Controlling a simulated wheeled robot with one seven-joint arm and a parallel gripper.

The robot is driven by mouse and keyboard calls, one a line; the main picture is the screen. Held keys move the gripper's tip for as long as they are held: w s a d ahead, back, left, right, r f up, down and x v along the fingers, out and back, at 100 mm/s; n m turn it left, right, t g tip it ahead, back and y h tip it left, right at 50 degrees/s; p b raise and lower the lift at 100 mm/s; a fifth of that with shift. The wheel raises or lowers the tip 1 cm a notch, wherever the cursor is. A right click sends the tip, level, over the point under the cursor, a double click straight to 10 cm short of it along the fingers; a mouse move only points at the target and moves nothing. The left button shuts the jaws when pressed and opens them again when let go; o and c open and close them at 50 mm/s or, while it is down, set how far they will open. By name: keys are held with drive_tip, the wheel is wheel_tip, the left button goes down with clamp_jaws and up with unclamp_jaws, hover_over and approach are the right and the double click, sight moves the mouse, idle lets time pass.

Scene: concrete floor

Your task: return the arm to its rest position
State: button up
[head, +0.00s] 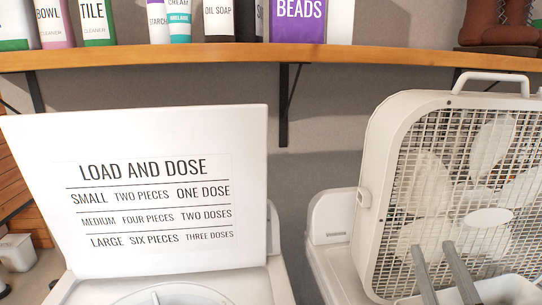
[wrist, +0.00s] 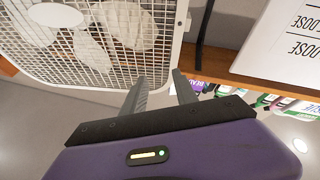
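My gripper (head: 435,246) shows at the lower right of the head view, its two grey fingers pointing up in front of the box fan. In the wrist view my gripper (wrist: 159,77) has its fingers apart, with nothing between them. The rest of my arm is outside the head view.
A white box fan (head: 376,170) stands right behind my fingers, on or by a white machine (head: 330,225). A washer with its lid (head: 130,130) raised stands at left. A wooden shelf (head: 200,56) with bottles, boxes and brown boots (head: 500,25) runs above.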

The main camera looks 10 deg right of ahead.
drive_tip(key=s+a+f+g+y, duration=0.1)
drive_tip(key=s+a+f+g, duration=0.1)
drive_tip(key=s+f, duration=0.5)
drive_tip(key=s+a+f+g+y, duration=0.1)
drive_tip(key=s+a+f+g, duration=0.2)
drive_tip(key=s+f, duration=0.4)
drive_tip(key=s+a+f+m+g+y, duration=0.1)
drive_tip(key=s+a+f, duration=0.3)
drive_tip(key=s, duration=1.2)
wheel_tip(320, 180, down, 4)
drive_tip(key=shift+a+g+y, duration=0.4)
drive_tip(key=shift+g+y, duration=0.1)
drive_tip(key=shift+g, duration=0.4)
